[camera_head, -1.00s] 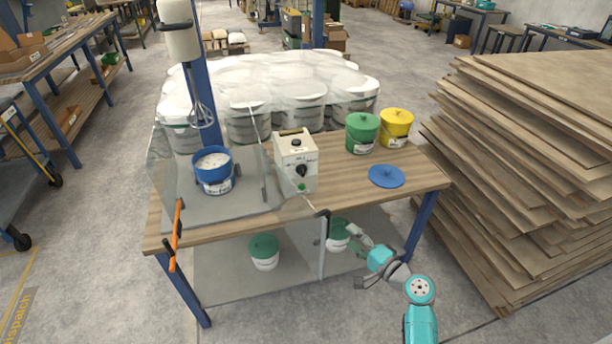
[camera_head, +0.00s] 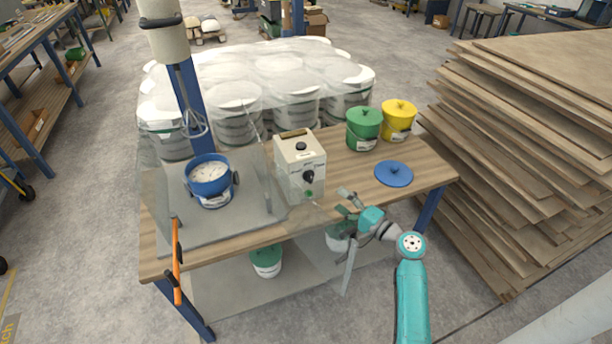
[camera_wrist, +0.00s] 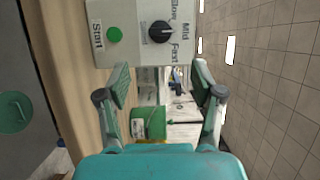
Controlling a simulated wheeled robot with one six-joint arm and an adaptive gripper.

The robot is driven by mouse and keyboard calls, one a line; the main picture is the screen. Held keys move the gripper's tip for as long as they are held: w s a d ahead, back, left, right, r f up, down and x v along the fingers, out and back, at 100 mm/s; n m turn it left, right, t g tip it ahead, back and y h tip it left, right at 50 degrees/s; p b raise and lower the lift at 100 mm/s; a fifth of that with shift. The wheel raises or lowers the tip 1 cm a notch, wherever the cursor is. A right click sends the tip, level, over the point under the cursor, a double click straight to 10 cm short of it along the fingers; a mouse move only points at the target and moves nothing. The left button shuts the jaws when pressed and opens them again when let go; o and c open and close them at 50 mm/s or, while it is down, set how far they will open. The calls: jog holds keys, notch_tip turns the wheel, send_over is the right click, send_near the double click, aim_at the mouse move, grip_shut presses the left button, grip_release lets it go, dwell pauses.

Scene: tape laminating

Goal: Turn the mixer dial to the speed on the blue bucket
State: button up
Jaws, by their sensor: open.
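The mixer control box (camera_head: 300,165) is a cream box on the wooden bench. Its black dial (camera_head: 308,176) is on the front face, with a green start button (camera_head: 309,194) below it. My gripper (camera_head: 347,201) is open and empty, in front of and right of the box. In the wrist view its fingers (camera_wrist: 163,84) are spread below the dial.
A clear guard (camera_head: 152,215) with an orange handle (camera_head: 176,260) stands around the bucket. A green bucket (camera_head: 363,131), a yellow bucket (camera_head: 397,122) and a blue lid (camera_head: 393,174) are on the bench's right. Stacked boards (camera_head: 530,120) fill the right side.

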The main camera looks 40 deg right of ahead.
aim_at(312, 181)
jog(key=w, duration=0.3)
jog(key=w+a, duration=0.1)
jog(key=w, duration=0.7)
jog(key=shift+w+a, duration=0.15)
jog(key=c, duration=1.1)
jog(key=shift+c, duration=0.2)
jog(key=shift+m, duration=0.3)
jog(key=m, duration=0.1)
jog(key=m+t, duration=0.1)
jog(key=m, duration=0.2)
jog(key=shift+a+f+m+t, duration=0.1)
jog(key=shift+f+m+t, duration=0.2)
jog(key=shift+t, duration=0.1)
jog(key=m+h, duration=0.1)
jog(key=m, duration=0.1)
jog(key=m+t+h, duration=0.1)
jog(key=m, duration=0.2)
jog(key=shift+m+t, duration=0.3)
